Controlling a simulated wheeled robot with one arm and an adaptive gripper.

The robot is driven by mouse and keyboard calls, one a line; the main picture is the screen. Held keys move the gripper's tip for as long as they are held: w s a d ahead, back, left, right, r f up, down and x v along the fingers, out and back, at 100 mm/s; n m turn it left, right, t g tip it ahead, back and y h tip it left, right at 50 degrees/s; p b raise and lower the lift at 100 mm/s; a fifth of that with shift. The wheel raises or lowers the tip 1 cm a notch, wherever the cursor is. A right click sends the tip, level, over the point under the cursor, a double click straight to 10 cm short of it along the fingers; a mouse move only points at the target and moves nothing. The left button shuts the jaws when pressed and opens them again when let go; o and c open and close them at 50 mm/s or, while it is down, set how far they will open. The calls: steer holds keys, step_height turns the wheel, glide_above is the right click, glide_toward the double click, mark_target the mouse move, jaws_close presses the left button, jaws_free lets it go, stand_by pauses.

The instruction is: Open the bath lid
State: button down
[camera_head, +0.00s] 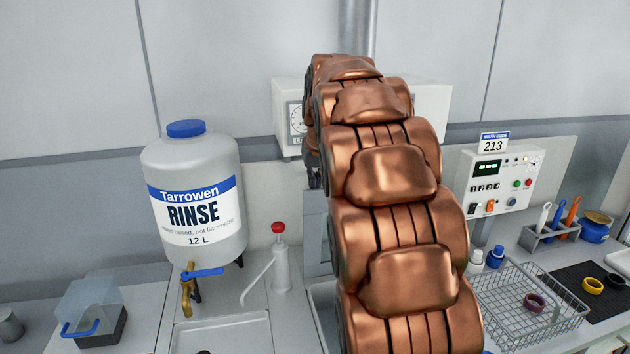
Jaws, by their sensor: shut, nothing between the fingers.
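A grey sunken basin (322,297), which may be the bath, shows beside my arm in the middle of the bench. A flat grey panel (316,232) stands upright behind it. Most of both is hidden by my copper arm, so I cannot tell whether the panel is the bath lid. At the far left is a small dark box (108,334) with a clear cover (88,296) and a blue handle (80,328). My arm reaches away from me over the bench, and my gripper is hidden behind its links.
A rinse jug (193,240) with a brass tap stands left, beside a red-topped pump dispenser (281,262). A dial box (288,118) is behind my arm. Right are a control panel (508,190), a wire basket (510,318) and a tool rack (548,238).

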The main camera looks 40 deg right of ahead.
mark_target(316, 204)
steer(key=shift+t+h, duration=0.3)
steer(key=shift+t, duration=0.3)
steer(key=shift+s+a+f+b, duration=0.15)
steer(key=shift+s+a+b, duration=0.1)
steer(key=shift+s+b, duration=0.5)
steer(key=shift+s+a+f+b, duration=0.15)
steer(key=shift+s+a+b, duration=0.15)
steer(key=shift+s+b, duration=0.35)
steer(key=shift+s+a+f+b, duration=0.2)
steer(key=shift+s+b, duration=0.3)
steer(key=shift+b, duration=0.45)
steer(key=shift+s+a+r+b, duration=0.15)
steer(key=shift+s+a+b, duration=0.1)
steer(key=shift+s+b, duration=0.3)
steer(key=shift+r, duration=0.1)
